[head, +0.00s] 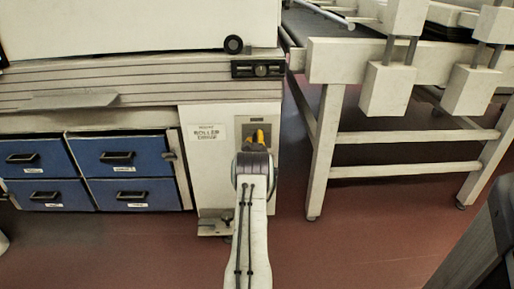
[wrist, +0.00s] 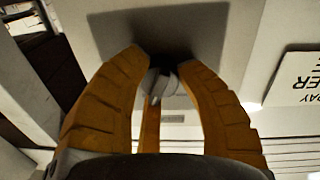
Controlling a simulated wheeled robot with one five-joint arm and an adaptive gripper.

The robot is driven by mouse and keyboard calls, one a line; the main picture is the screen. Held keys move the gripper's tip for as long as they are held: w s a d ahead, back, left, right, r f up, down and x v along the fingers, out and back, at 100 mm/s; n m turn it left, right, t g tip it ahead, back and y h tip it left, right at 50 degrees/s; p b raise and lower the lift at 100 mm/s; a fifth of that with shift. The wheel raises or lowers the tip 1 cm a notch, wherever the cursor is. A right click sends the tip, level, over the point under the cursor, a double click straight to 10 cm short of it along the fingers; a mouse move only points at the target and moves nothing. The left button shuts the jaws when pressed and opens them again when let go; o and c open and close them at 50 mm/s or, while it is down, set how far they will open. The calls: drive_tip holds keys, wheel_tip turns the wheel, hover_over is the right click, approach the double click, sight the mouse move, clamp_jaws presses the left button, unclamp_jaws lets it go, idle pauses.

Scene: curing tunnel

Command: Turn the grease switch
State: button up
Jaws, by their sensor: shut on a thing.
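The grease switch is a small light grey knob (wrist: 161,84) on a dark plate (wrist: 205,28) on the white cabinet front. In the wrist view, the orange fingers of my gripper (wrist: 163,64) close around the knob from both sides, with a third finger below it. The fingers hide part of the knob, so its exact angle is hard to tell. In the head view, my gripper (head: 258,139) reaches the plate (head: 245,128) on the cabinet, and my arm hides the knob.
Blue drawers (head: 124,156) are further left. A small black box (head: 258,69) is above. A white frame table (head: 325,130) stands to the right, with red floor (head: 380,235) clear before it.

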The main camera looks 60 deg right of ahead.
drive_tip(key=shift+w+r, duration=0.25)
drive_tip(key=shift+r, duration=0.3)
drive_tip(key=o, duration=0.9)
drive_tip(key=shift+c, duration=0.2)
drive_tip(key=o, duration=0.3)
drive_tip(key=shift+f, duration=0.2)
drive_tip(key=shift+o, duration=0.2)
drive_tip(key=shift+f, duration=0.1)
drive_tip(key=shift+s+a, duration=0.1)
drive_tip(key=shift+s, duration=0.05)
drive_tip(key=shift+s+a+f, duration=0.1)
drive_tip(key=shift+s+a, duration=0.3)
drive_tip(key=shift+a, duration=0.2)
drive_tip(key=v, duration=1)
drive_tip(key=shift+a, duration=0.25)
